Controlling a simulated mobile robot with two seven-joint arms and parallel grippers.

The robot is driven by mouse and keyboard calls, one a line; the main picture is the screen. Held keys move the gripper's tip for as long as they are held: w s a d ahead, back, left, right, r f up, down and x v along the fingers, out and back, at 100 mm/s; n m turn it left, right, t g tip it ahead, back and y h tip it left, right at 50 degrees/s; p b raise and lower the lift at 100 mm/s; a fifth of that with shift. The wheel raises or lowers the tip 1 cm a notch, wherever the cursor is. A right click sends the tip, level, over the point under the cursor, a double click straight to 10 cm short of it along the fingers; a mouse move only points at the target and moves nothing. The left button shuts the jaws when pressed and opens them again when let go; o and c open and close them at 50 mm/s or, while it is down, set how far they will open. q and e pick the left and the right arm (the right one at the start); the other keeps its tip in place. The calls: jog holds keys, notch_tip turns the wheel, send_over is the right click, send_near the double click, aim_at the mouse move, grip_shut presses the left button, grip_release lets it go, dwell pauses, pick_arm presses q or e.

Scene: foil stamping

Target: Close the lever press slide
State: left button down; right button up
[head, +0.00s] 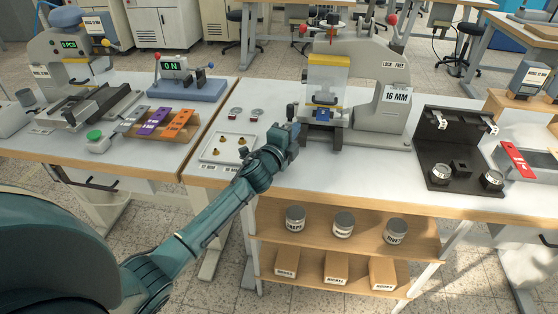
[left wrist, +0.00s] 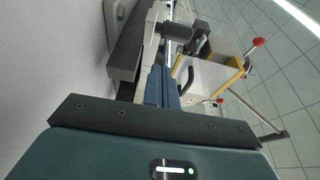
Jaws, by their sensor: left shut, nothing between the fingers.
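The lever press (head: 372,95) is a grey machine marked "16 MM" and "LOCK FREE", with red-knobbed levers. A clear guard with yellow edges (head: 328,74) hangs at its front. Below the guard sits the slide area, with a small blue block (head: 323,115); how far the slide is out I cannot tell. My left gripper (head: 292,112) is shut and empty, just left of the slide area, above the table. In the left wrist view its blue fingers (left wrist: 160,86) point toward the press, whose yellow guard edge (left wrist: 229,78) shows at right. Contact with the slide is unclear. My right gripper is out of view.
A white tray (head: 211,154) with brass pieces lies left of my gripper. A black fixture (head: 440,158) stands right of the press. Left are colored label blocks (head: 153,121) and an "ON" box (head: 190,88). Cans (head: 343,226) and boxes fill the shelves below.

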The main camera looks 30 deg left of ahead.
pick_arm(q)
jog(key=s, duration=1)
jog(key=shift+s+a+f, duration=0.1)
jog(key=shift+a, duration=0.05)
